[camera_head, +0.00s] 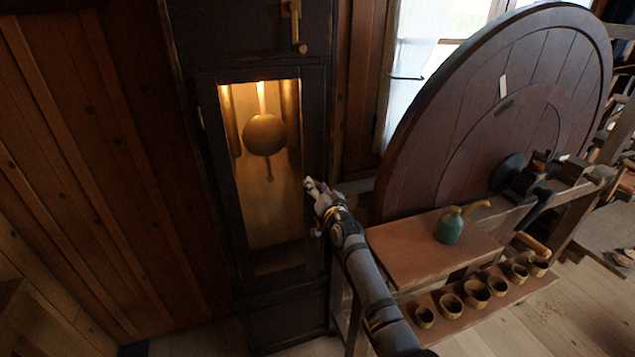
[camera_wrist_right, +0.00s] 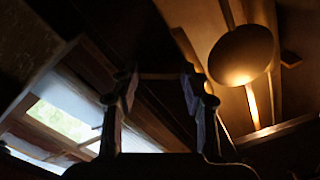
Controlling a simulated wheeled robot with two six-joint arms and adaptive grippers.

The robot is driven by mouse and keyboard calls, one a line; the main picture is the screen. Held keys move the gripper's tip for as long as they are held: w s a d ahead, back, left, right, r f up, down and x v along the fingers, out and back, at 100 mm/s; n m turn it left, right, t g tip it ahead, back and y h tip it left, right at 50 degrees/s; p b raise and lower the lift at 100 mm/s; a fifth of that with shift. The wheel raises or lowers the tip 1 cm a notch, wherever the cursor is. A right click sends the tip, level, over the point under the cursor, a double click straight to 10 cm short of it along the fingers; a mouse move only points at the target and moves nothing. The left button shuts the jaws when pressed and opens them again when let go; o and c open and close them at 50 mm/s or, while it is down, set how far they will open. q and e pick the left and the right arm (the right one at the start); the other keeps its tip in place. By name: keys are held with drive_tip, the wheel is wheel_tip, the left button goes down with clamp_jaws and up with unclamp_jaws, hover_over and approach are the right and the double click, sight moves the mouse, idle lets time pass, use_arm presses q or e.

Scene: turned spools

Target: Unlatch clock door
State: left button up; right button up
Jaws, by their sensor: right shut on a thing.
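The tall dark clock has a framed door (camera_head: 318,130) with a lit window. A round brass pendulum (camera_head: 265,135) hangs behind it and also shows in the right wrist view (camera_wrist_right: 240,55). The door looks closed in its frame. My right gripper (camera_head: 311,186) is at the right edge of the door, around mid-height. In the wrist view its fingers (camera_wrist_right: 158,88) are apart, with a thin bar (camera_wrist_right: 160,76) between them in shadow. It is shut on this small part, which looks like the door latch, mostly hidden by the fingers. My left gripper is out of view.
A brass fitting (camera_head: 295,25) is on the clock above the door. A large wooden wheel (camera_head: 480,110) stands close to the right, beside a bench (camera_head: 400,250) with a green oil can (camera_head: 449,228). Several small bowls (camera_head: 450,305) line a lower shelf. A wood-panelled wall (camera_head: 80,150) is left.

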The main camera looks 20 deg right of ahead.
drive_tip(key=m+p, duration=0.1)
drive_tip(key=m, duration=0.2)
drive_tip(key=shift+r+p, duration=0.15)
drive_tip(key=shift+p, duration=0.15)
drive_tip(key=m+p, duration=0.2)
drive_tip(key=m, duration=0.6)
drive_tip(key=shift+f, duration=0.2)
drive_tip(key=o, duration=1.2)
drive_tip(key=shift+c, duration=0.2)
drive_tip(key=s, duration=1.2)
drive_tip(key=shift+d, duration=0.2)
